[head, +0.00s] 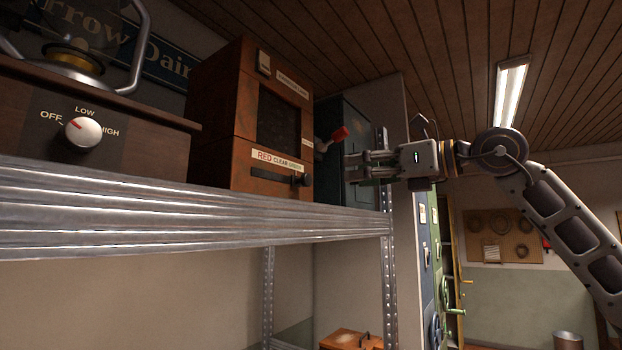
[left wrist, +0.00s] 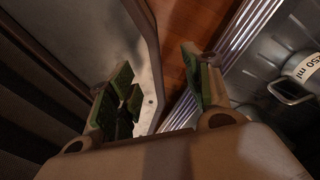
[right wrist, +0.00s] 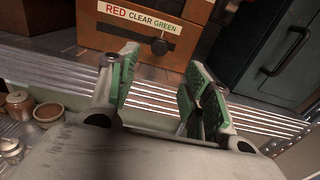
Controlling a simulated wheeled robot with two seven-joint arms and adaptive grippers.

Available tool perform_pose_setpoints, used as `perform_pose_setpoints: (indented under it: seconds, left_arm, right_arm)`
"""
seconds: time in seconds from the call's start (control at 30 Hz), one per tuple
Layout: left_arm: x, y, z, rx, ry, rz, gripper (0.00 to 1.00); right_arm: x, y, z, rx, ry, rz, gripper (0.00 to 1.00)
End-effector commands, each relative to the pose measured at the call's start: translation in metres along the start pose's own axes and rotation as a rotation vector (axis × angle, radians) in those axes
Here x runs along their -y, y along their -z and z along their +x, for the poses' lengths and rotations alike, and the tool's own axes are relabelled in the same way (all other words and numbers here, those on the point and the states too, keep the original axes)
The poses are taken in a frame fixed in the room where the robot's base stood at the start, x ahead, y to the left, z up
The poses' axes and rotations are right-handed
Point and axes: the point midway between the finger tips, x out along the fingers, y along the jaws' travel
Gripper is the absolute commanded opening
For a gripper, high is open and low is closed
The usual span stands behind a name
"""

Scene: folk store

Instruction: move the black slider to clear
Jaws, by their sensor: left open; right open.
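The black slider (head: 301,180) is a dark knob on a slot low on the front of an orange-brown box (head: 218,145). A label strip (head: 277,161) above the slot reads RED, CLEAR, GREEN. In the right wrist view the slider (right wrist: 159,46) sits at the right end, below GREEN. My right gripper (head: 348,169) is open and empty, to the right of the slider and apart from it. Its fingers (right wrist: 163,62) point towards the box front. My left gripper (left wrist: 157,80) is open and empty in its own wrist view and outside the head view.
The box stands on a metal shelf (head: 150,215). A red-tipped lever (head: 338,133) sticks out at its right side. A dark teal cabinet (head: 357,192) stands beyond it. A wooden unit with a white OFF-LOW-HIGH knob (head: 83,132) is at left. Small pots (right wrist: 47,108) are below the shelf.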

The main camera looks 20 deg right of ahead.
Motion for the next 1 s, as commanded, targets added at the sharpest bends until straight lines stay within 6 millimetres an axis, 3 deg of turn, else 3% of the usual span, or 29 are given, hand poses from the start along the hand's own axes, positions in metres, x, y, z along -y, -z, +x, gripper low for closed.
perform_pose_setpoints:
  seconds: [0.33,0.67,1.0]
  left_arm:
    - [-0.003,0.005,-0.011,-0.004,-0.003,-0.001,0.50]
    - [-0.023,0.009,-0.023,-0.007,-0.025,-0.004,0.50]
    - [-0.016,0.005,-0.033,-0.002,-0.018,-0.003,0.50]
  right_arm:
    - [-0.001,-0.002,0.040,0.000,-0.001,0.000,0.49]
    - [-0.001,-0.003,0.084,0.001,-0.001,0.000,0.49]
    - [0.000,-0.002,0.120,0.001,-0.001,0.001,0.49]
